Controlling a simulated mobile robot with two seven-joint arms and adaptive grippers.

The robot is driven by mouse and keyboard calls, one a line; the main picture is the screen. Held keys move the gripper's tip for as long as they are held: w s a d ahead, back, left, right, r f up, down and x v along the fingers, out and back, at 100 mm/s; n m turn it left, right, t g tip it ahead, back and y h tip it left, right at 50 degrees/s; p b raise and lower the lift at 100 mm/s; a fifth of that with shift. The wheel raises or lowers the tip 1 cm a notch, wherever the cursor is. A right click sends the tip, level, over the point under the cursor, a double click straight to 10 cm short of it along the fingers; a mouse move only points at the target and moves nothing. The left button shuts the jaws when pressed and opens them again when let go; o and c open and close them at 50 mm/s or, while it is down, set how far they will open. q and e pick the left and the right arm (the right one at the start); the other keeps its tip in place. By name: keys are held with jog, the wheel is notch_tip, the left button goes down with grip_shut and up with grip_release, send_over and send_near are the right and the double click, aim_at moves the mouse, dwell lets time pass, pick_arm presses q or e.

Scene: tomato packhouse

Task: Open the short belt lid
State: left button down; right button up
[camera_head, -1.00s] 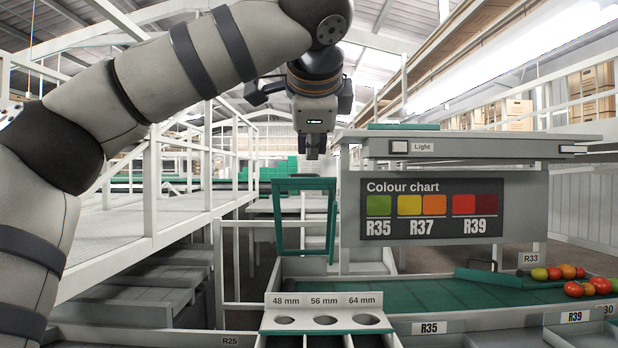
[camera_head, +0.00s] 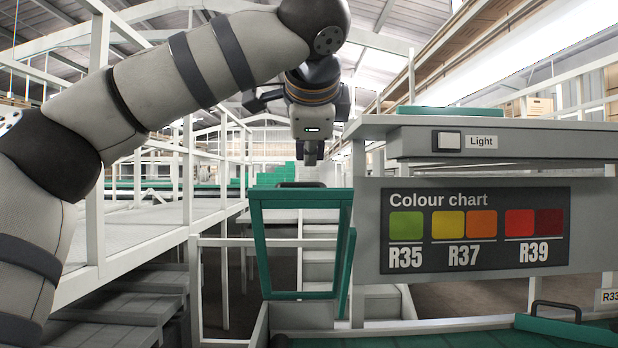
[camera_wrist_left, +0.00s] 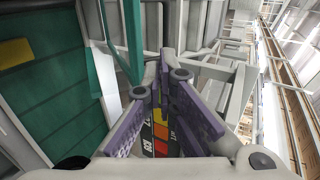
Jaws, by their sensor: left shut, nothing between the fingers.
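A green-framed lid (camera_head: 258,245) stands upright left of the colour chart, with a dark handle (camera_head: 300,184) on its top edge; I take it to be the short belt lid. Its green frame also shows in the left wrist view (camera_wrist_left: 132,40). My left gripper (camera_head: 310,158) points down just above the handle, shut and empty; I cannot tell if it touches it. Its purple fingers also show in the left wrist view (camera_wrist_left: 168,85). My right gripper is not in view.
The colour chart board (camera_head: 475,228) hangs to the right under a light housing (camera_head: 500,144). A green flap with a black handle (camera_head: 556,311) lies at the lower right. White railings (camera_head: 98,160) and a walkway stand at left.

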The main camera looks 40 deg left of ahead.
aim_at(309, 202)
pick_arm(q)
jog(key=x, duration=0.9)
jog(key=shift+s+f, duration=0.1)
jog(key=shift+f, duration=0.05)
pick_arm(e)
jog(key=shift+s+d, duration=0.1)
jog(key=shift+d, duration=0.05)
